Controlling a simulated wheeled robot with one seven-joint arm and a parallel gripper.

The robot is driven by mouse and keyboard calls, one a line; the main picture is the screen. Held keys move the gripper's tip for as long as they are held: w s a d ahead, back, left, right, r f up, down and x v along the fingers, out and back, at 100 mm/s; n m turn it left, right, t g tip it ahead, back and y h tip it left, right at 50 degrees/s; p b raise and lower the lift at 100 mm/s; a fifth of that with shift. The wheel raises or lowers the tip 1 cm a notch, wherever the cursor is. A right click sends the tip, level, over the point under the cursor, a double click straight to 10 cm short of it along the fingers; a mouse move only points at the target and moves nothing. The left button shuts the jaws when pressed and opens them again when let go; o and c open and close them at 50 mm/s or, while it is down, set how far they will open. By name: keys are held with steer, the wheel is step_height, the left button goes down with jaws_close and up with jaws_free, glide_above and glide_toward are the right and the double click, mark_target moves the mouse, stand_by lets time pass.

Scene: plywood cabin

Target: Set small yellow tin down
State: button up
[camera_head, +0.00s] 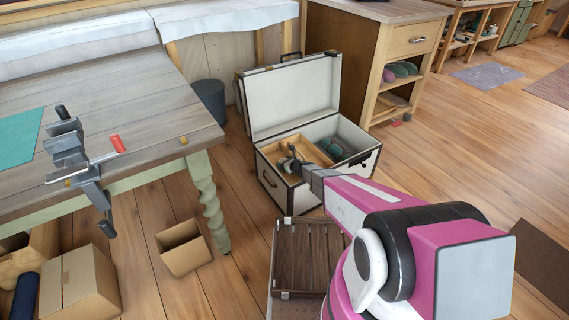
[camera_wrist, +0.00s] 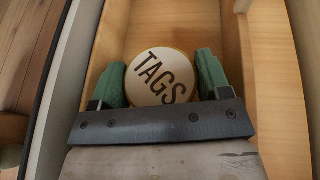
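The small yellow tin (camera_wrist: 160,76) is round, with a cream lid marked "TAGS" and a yellow rim. In the wrist view it sits between the two green finger pads of my gripper (camera_wrist: 161,80), which meet it on both sides. Below it is a light wooden compartment (camera_wrist: 215,22); I cannot tell whether the tin touches its floor. In the head view my gripper (camera_head: 291,163) reaches into the wooden tray (camera_head: 272,153) at the left of an open white chest (camera_head: 272,184). The tin is not clearly visible there.
The chest's lid (camera_head: 292,98) stands open behind. A green item (camera_head: 332,147) lies in its right part. A slatted dark wooden crate (camera_head: 302,255) is in front. A workbench (camera_head: 110,95) with a vise is left, cardboard boxes (camera_head: 80,285) below.

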steer(key=shift+r, duration=0.1)
steer(key=shift+s+r, duration=0.1)
steer(key=shift+r, duration=0.05)
steer(key=v, duration=0.7)
steer(key=shift+s+d+r, duration=0.15)
steer(key=shift+s+r, duration=0.05)
steer(key=shift+r, duration=0.15)
steer(key=s+d+r+n+g, duration=0.4)
steer(key=s+r+n+g, duration=0.3)
steer(key=s+r+n, duration=0.85)
steer(key=s+d+r+n+g+h, duration=0.3)
steer(key=s+d+r+n+h, duration=0.6)
steer(key=d, duration=0.6)
steer(key=s+r+n, duration=0.2)
steer(key=s+n, duration=0.1)
steer(key=s, duration=0.1)
steer(key=shift+r, duration=0.25)
